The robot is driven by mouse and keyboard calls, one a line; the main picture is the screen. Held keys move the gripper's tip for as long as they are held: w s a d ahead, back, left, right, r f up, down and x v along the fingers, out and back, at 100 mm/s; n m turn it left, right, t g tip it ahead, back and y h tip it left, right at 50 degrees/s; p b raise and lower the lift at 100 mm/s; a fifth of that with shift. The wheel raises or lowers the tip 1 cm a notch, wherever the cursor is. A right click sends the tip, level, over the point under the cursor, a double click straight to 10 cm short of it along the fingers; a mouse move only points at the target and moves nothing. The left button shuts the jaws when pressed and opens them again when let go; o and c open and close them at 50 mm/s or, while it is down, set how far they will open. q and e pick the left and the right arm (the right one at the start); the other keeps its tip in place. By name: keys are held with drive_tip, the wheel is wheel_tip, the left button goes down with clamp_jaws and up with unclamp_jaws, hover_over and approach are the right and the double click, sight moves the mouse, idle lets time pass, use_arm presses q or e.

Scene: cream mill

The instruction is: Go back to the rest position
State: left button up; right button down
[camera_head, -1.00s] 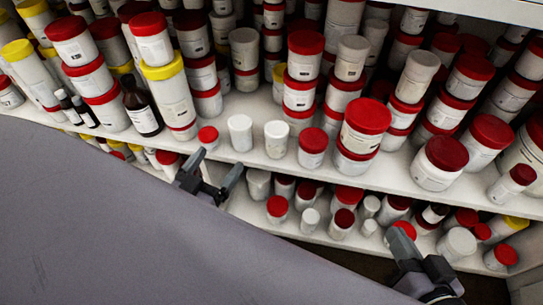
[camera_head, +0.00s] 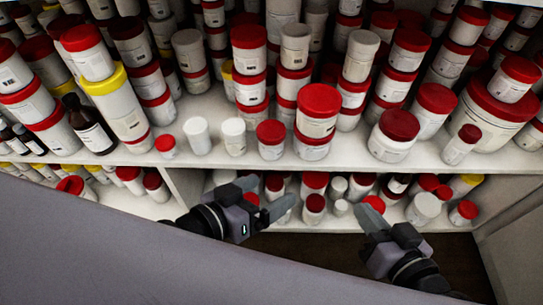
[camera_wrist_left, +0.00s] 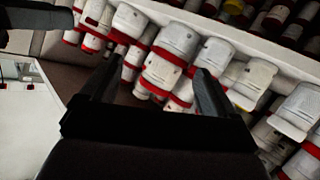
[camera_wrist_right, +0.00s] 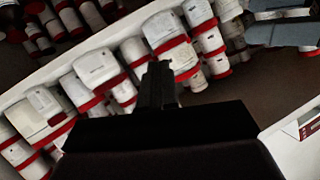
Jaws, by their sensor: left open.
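My left gripper (camera_head: 267,194) is in front of the shelves, just below the front edge of the upper shelf. Its two dark fingers stand apart, with nothing between them. They also show spread in the left wrist view (camera_wrist_left: 158,84), with jars beyond them. My right gripper (camera_head: 366,212) is to the right, at the height of the lower shelf. In the right wrist view its fingers (camera_wrist_right: 157,84) lie close together, and I see nothing held. Neither gripper visibly touches a jar, though the left one covers part of the lower shelf.
The upper shelf (camera_head: 350,160) holds many white jars with red, white and yellow lids, some stacked. A small red-lidded jar (camera_head: 166,147) and two white-lidded ones stand near its edge. More jars fill the lower shelf (camera_head: 300,226). A grey surface (camera_head: 90,235) fills the lower left.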

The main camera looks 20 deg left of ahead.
use_arm(q)
drive_tip(key=s+a+r+y+p, duration=0.1)
drive_tip(key=a+r+p, duration=0.2)
drive_tip(key=p, duration=0.7)
drive_tip(key=s+a+r+g+y+p, duration=0.1)
drive_tip(key=s+a+r+y+p, duration=0.1)
drive_tip(key=a+r+p, duration=0.2)
drive_tip(key=s+a+r+y+p, duration=0.1)
drive_tip(key=a+r+p, duration=0.3)
drive_tip(key=p, duration=1.3)
wheel_tip(320, 180, up, 4)
drive_tip(key=shift+s+r+y, duration=0.25)
drive_tip(key=shift+s+y, duration=0.15)
drive_tip(key=shift+y, duration=0.2)
use_arm(e)
drive_tip(key=s+d+r+h, duration=0.2)
drive_tip(key=d+r, duration=0.3)
drive_tip(key=r, duration=0.2)
drive_tip(key=s+d+r+g+h, duration=0.1)
drive_tip(key=s+d+r+h, duration=0.2)
drive_tip(key=d+r, duration=0.2)
wheel_tip(320, 180, up, 3)
drive_tip(key=shift+d+r, duration=0.2)
drive_tip(key=shift+d, duration=0.2)
